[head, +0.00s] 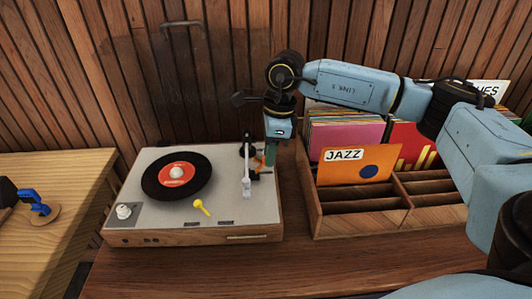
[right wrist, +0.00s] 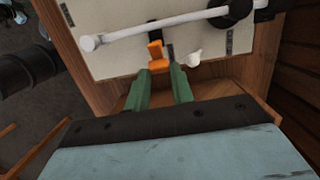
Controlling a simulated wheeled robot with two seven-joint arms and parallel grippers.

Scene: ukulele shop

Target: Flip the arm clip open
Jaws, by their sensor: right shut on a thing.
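The turntable (head: 225,218) stands on the wooden counter with a black record (head: 176,174) on its platter. Its white tonearm (head: 247,172) lies along the right side of the deck; it also crosses the top of the right wrist view (right wrist: 160,29). The small orange arm clip (right wrist: 156,52) is beside the tonearm; it is partly hidden in the head view (head: 260,160). My right gripper (right wrist: 160,76) reaches down at the deck's right edge, its green fingers shut on the clip's near end. Whether the clip holds the tonearm is unclear. My left gripper is out of view.
A wooden record crate (head: 316,215) with sleeves and a JAZZ divider (head: 358,168) stands close right of the turntable. A slatted wall is behind; bare counter (head: 310,262) lies in front.

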